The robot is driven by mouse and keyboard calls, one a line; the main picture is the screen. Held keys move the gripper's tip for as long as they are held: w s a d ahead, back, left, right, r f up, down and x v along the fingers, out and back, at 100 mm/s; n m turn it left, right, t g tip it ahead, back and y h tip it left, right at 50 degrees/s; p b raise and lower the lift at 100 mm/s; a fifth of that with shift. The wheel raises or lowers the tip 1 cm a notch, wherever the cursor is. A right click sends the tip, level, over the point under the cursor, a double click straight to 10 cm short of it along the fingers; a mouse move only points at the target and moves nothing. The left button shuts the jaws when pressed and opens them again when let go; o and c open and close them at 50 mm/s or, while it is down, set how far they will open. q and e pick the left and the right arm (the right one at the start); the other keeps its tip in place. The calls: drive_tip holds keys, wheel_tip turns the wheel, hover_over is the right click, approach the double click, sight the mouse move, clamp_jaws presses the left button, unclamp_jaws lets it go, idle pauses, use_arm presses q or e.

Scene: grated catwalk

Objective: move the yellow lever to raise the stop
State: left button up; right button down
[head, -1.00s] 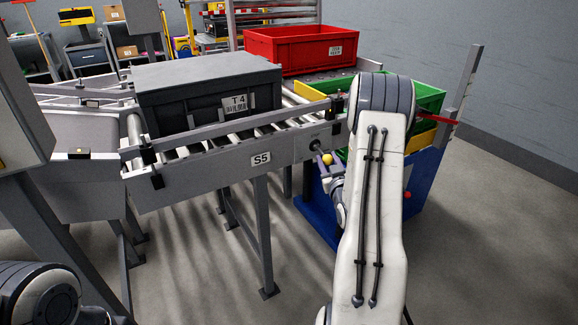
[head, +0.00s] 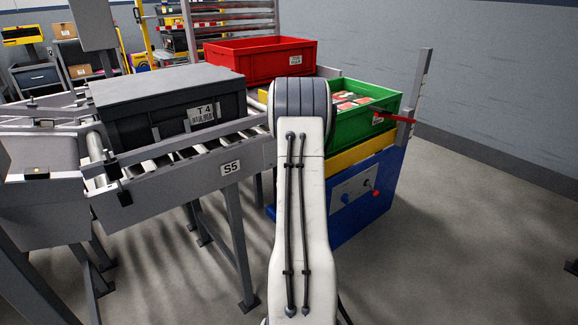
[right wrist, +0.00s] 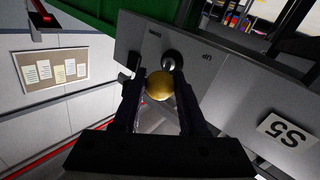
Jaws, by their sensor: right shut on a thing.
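The yellow lever's round knob (right wrist: 159,86) sits between the fingers of my right gripper (right wrist: 161,84) in the right wrist view; the gripper is shut on it. Behind the knob is the lever's dark round pivot (right wrist: 172,60), on the grey end plate (right wrist: 215,85) of the conveyor. Upside-down lettering that looks like UP stands right of the pivot; a smaller word at its upper left is unclear. In the head view my right arm hides the lever, the gripper and the conveyor's end. I cannot make out the stop. My left gripper is out of view.
A dark grey crate (head: 160,112) marked T4 stands on the roller conveyor (head: 192,178) labelled S5. A red crate (head: 252,60) is behind. A green crate (head: 362,122) sits on a blue stand (head: 345,215) right of my arm. The floor at right is clear.

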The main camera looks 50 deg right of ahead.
drive_tip(key=shift+c, duration=2.3)
unclamp_jaws()
drive_tip(key=shift+s, duration=0.1)
drive_tip(key=shift+s+a, duration=0.1)
drive_tip(key=shift+a, duration=0.15)
drive_tip(key=p+v, duration=0.8)
drive_tip(key=v, duration=0.2)
drive_tip(key=shift+d, duration=0.15)
